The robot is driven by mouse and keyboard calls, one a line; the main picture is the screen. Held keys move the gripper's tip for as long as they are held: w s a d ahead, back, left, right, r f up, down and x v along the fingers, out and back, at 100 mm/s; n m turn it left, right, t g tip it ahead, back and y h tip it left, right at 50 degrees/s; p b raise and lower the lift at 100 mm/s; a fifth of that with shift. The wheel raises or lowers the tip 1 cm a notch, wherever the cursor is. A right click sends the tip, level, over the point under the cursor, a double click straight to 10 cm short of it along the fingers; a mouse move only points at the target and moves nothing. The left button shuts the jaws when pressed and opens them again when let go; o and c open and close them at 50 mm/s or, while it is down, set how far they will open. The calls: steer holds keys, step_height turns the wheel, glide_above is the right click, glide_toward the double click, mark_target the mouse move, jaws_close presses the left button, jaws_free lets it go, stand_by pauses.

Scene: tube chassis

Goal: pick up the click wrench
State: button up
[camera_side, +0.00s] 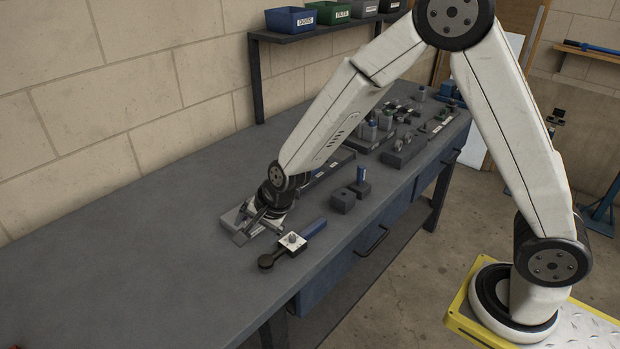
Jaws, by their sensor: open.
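My gripper (257,226) is open and low over the bench, just left of and behind this tool. It is over or beside a grey block (231,216). The fingers hide part of the block, and I cannot tell whether they touch it.
The grey bench (130,255) is clear at left. Dark blocks (342,200), one with a blue piece, stand right of my gripper. Fixtures (404,149) crowd the bench farther back. A shelf (335,27) with bins (290,19) runs along the wall.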

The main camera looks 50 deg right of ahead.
steer(key=s+d+r+m+g+h, duration=0.1)
steer(key=d+r+m+g+h, duration=0.3)
steer(key=d, duration=0.6)
steer(key=m+g+y, duration=0.1)
steer(key=y, duration=0.1)
glide_above(296, 237)
steer(key=f, duration=0.5)
steer(key=shift+w+d, duration=0.2)
steer(key=shift+w, duration=0.05)
steer(key=shift+f, duration=1.8)
steer(key=shift+w+d+f, duration=0.1)
steer(key=shift+f, duration=2.45)
jaws_close()
